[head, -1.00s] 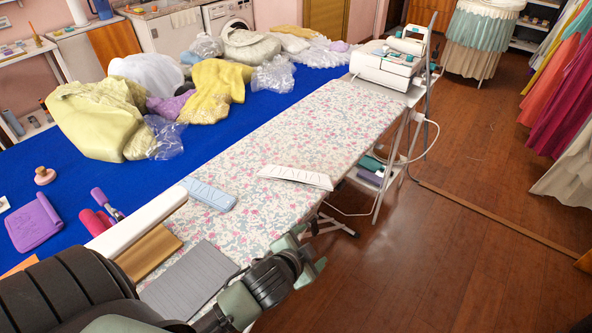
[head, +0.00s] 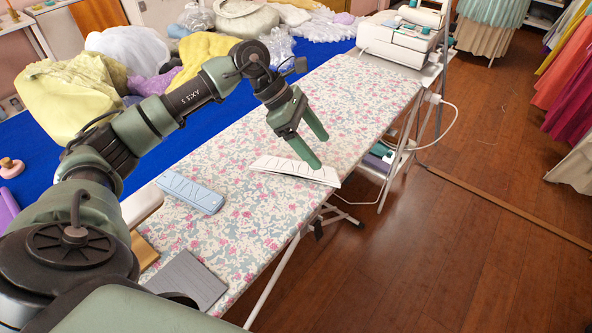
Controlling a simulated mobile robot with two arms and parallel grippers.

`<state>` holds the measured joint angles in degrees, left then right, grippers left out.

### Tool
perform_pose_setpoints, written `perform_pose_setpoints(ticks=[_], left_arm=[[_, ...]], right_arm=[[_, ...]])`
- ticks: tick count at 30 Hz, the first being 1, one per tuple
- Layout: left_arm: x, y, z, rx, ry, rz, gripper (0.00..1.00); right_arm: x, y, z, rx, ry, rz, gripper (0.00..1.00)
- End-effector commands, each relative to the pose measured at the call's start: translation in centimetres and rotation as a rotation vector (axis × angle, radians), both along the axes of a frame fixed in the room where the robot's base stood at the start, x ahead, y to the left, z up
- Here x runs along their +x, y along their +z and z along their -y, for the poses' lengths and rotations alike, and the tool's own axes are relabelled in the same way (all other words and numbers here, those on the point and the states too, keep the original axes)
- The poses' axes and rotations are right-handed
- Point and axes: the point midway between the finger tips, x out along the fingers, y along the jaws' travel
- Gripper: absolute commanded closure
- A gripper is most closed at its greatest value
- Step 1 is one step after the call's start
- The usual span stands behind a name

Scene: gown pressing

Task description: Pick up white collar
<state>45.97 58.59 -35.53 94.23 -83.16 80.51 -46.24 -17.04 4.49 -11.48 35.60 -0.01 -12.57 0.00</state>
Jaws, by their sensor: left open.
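The white collar (head: 283,167) lies flat near the right edge of the floral ironing board (head: 250,135). It is a curved white strip with faint line marks. My left gripper (head: 319,150) is open, pointing down, with its two green fingers over the collar's far right part. One fingertip overlaps the collar in the picture; I cannot tell whether it touches. The other finger is farther back over the floral cover. My right gripper is not in view.
A light blue patterned piece (head: 190,193) and a grey ridged plate (head: 190,279) lie on the board's near part. A white iron station (head: 394,45) stands at its far end. Garments, including a yellow one (head: 70,94), are piled on the blue table (head: 42,155).

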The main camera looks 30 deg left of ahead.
Motion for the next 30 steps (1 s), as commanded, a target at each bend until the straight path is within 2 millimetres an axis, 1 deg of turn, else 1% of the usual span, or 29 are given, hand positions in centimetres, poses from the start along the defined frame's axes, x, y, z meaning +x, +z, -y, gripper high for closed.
perform_pose_setpoints(ticks=[1, 3, 5, 7, 9, 17, 20, 24, 27, 30], left_arm=[[-0.2, -0.7, -2.6, 0.081, -0.005, -0.009, 0.24], [-0.8, -0.9, -5.2, 0.165, -0.015, -0.034, 0.24], [-1.2, -1.0, -6.7, 0.213, -0.019, -0.049, 0.24], [-1.5, -1.1, -7.5, 0.24, -0.022, -0.062, 0.24], [-1.5, -1.6, -7.6, 0.252, -0.024, -0.067, 0.24], [-1.5, -4.3, -6.5, 0.249, -0.025, -0.071, 0.24], [-1.7, -5.8, -6.0, 0.248, -0.026, -0.072, 0.24], [-1.4, -7.6, -5.4, 0.246, -0.024, -0.068, 0.24], [-1.3, -8.2, -5.2, 0.247, -0.024, -0.067, 0.24], [-1.3, -8.3, -5.2, 0.247, -0.023, -0.066, 0.24]], right_arm=[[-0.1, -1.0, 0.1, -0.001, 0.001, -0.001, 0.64], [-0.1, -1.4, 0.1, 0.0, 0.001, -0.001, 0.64], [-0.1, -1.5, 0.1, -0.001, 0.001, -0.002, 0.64], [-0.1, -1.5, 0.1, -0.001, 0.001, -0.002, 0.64], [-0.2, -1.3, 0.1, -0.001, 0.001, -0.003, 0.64], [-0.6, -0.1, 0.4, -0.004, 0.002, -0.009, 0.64], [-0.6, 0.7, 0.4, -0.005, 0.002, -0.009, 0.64], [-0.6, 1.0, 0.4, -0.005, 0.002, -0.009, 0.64], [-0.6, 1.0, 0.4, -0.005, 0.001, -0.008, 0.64], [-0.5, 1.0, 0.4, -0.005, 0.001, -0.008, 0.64]])
